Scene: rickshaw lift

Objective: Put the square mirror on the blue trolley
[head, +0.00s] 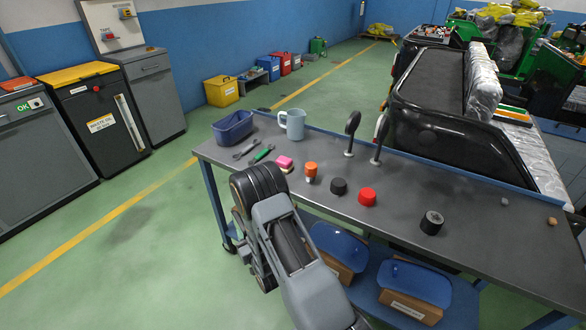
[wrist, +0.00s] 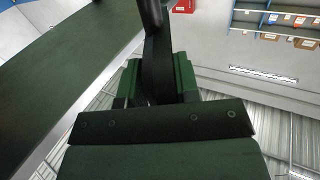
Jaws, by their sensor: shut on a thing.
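The blue trolley (head: 218,158) has a dark grey top and a blue frame, and stands in front of me. Two dark mirrors on short stalks, a left one (head: 353,122) and a right one (head: 381,129), stand at its far edge. Both look rounded, and I cannot pick out a square one. My gripper (wrist: 158,92) is shut on a dark stalk (wrist: 152,20) in the wrist view. The stalk runs up out of the frame, so I cannot tell whether it is the square mirror's. In the head view my arm hides the gripper, in front of the trolley's near edge.
The top holds a blue bin (head: 233,127), a mug (head: 292,124), a pink block (head: 285,163), an orange piece (head: 311,172), a red knob (head: 367,197) and a black cylinder (head: 432,222). A black rickshaw (head: 445,130) stands behind.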

